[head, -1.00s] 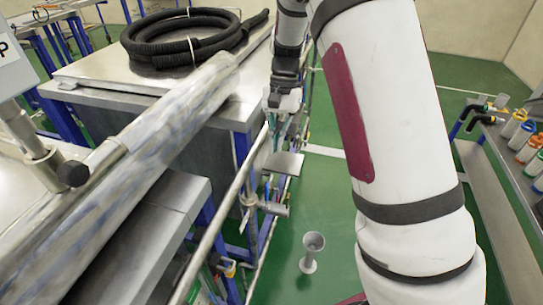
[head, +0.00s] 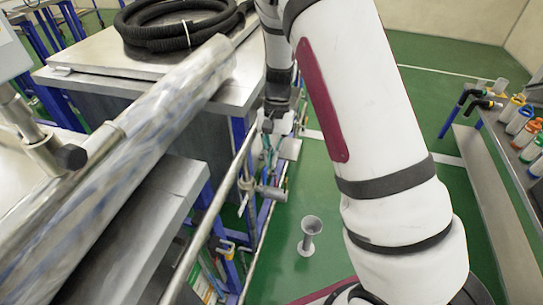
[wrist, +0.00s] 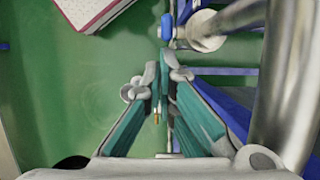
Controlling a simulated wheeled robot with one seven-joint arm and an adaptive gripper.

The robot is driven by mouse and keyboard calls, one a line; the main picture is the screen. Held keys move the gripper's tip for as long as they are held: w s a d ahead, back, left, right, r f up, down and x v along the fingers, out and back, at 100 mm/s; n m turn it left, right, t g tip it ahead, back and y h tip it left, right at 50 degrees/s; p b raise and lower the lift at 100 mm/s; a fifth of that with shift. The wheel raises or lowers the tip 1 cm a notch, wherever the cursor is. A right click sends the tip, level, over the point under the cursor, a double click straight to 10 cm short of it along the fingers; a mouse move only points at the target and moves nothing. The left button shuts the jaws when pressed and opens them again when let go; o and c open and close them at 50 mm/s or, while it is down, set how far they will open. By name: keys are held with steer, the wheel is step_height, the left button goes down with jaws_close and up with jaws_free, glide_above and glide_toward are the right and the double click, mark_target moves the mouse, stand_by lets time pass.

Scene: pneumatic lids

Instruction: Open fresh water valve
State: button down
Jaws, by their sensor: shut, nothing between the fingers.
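My gripper (wrist: 164,62) is shut and empty in the wrist view, its teal-lined fingers meeting at the tips. In the head view it (head: 268,152) hangs in front of the pipework, beside the steel table's corner. A small blue knob (wrist: 166,27) shows just beyond the fingertips in the wrist view, apart from them as far as I can see. It sits beside a short metal pipe stub (wrist: 204,29). A metal pipe fitting (head: 270,192) shows below my gripper in the head view. I cannot tell which fitting is the fresh water valve or whether it is open.
A long steel pipe (head: 150,125) crosses the left side. A black hose (head: 180,28) lies coiled on the steel table (head: 95,80). A grey funnel-shaped stand (head: 309,236) is on the green floor. Bottles (head: 520,122) stand on a right-hand bench.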

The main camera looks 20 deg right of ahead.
steer(key=shift+s+a+r+p, duration=0.25)
steer(key=shift+s+a+p, duration=0.3)
steer(key=shift+s, duration=0.25)
